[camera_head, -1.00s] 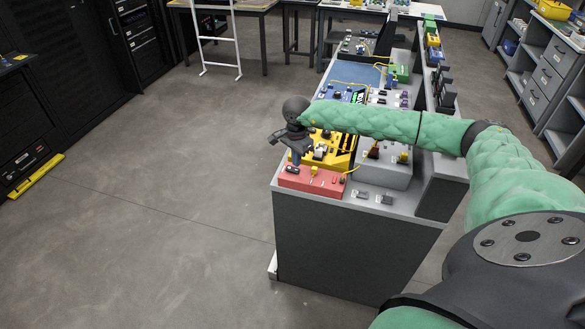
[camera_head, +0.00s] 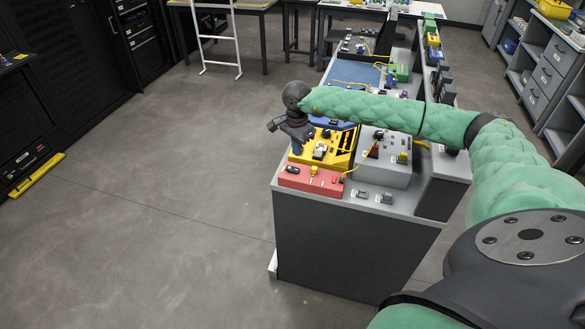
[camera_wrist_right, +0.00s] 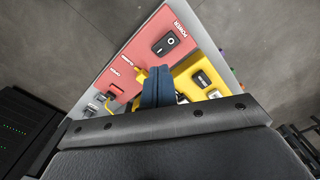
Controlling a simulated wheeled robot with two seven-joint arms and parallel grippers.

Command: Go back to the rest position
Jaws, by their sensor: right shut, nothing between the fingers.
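My right arm, in a green sleeve, reaches in from the right in the head view. My right gripper (camera_head: 297,148) hangs over the near left edge of the workbench, close to the yellow device and the red box. In the right wrist view its dark blue fingers (camera_wrist_right: 158,87) are together with nothing between them. They appear over the border between the red box (camera_wrist_right: 150,50) and the yellow device (camera_wrist_right: 200,82). My left gripper is not in view.
The grey workbench (camera_head: 335,245) carries the red box (camera_head: 312,179), the yellow device (camera_head: 325,148), a grey box (camera_head: 385,170) and yellow cables. Open floor (camera_head: 160,220) lies to the left. Black cabinets (camera_head: 60,60) stand far left. Grey shelving (camera_head: 535,80) stands at the right.

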